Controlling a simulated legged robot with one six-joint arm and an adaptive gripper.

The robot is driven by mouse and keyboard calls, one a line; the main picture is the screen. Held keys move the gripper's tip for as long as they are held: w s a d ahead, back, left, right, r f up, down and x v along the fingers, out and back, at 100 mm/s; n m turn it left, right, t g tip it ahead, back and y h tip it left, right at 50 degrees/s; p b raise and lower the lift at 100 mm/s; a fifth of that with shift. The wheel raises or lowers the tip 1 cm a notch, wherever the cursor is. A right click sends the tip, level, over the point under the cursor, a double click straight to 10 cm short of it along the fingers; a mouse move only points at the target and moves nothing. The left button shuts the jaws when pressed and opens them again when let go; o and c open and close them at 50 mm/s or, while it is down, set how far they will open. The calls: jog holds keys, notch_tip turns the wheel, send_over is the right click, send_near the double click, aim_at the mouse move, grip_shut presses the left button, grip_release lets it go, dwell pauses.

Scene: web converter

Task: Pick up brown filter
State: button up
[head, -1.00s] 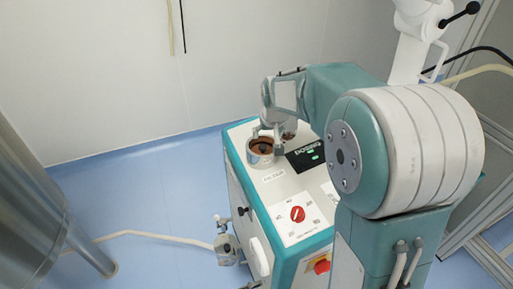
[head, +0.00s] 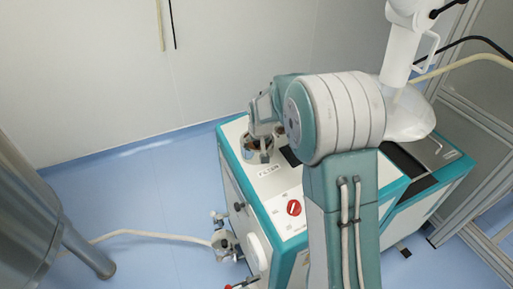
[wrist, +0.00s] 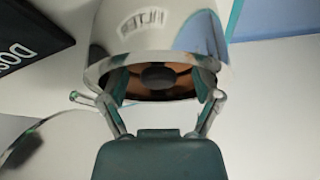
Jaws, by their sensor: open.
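The brown filter (wrist: 132,82) shows in the wrist view as a brown disc with a dark round centre, inside a shiny metal ring (wrist: 150,45). In the head view the metal ring (head: 251,158) stands on the white top of the machine, and my gripper largely hides the filter. My gripper (wrist: 160,96) is open, with one finger on each side of the ring's opening and the filter between them. Whether the fingers touch the ring or filter cannot be told. In the head view my gripper (head: 262,134) is right above the ring.
The white and teal machine (head: 232,210) has a red knob (head: 293,208) on its top. A black panel (wrist: 30,40) lies beside the ring. A large metal cylinder (head: 40,215) stands at the left, with blue floor (head: 140,200) between.

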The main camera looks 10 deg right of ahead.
jog(key=shift+w+f, duration=0.1)
jog(key=shift+f, duration=0.05)
grip_shut()
